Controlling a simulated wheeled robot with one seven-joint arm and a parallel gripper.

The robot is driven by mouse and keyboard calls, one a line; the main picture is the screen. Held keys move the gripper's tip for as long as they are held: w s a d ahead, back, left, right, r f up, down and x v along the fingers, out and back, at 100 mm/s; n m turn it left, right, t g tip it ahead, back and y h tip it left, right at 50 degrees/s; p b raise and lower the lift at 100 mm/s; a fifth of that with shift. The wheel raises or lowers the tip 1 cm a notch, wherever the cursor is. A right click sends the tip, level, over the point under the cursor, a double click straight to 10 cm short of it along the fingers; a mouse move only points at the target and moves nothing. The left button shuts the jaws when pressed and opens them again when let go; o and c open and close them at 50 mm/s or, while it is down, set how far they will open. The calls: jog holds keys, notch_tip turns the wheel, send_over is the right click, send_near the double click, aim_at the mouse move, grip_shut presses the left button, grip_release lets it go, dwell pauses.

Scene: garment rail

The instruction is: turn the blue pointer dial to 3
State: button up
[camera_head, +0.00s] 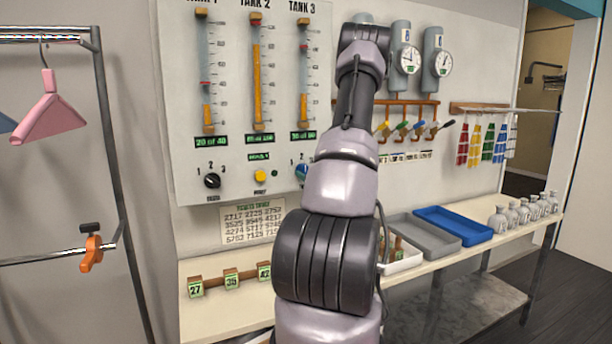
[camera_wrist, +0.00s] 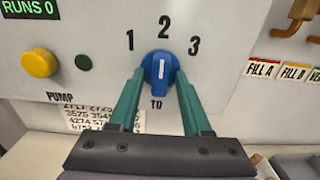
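The blue pointer dial (camera_wrist: 161,70) is on the grey panel in the wrist view, with 1, 2 and 3 printed around its top and "TO" below. Its white line stands nearly upright, toward the 2. In the head view the dial (camera_head: 301,174) is partly hidden by my arm. My gripper (camera_wrist: 160,78) is open, with one green finger on each side of the dial. The fingertips overlap the dial's edges in the picture; I cannot tell whether they touch it. The head view hides my gripper behind the arm.
A yellow pump button (camera_wrist: 39,63) lies left of the dial. A black dial (camera_head: 212,181) with its own 1, 2, 3 is farther left on the panel. Below runs a bench (camera_head: 225,318) with number blocks, trays and bottles. A clothes rail (camera_head: 110,150) stands at left.

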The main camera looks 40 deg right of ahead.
grip_shut()
jog(key=shift+m, duration=0.4)
jog(key=m, duration=0.3)
jog(key=shift+a+m, duration=0.1)
jog(key=shift+m, duration=0.3)
jog(key=m, duration=0.5)
jog(key=shift+m, duration=0.3)
jog(key=shift+o, duration=1.5)
grip_release()
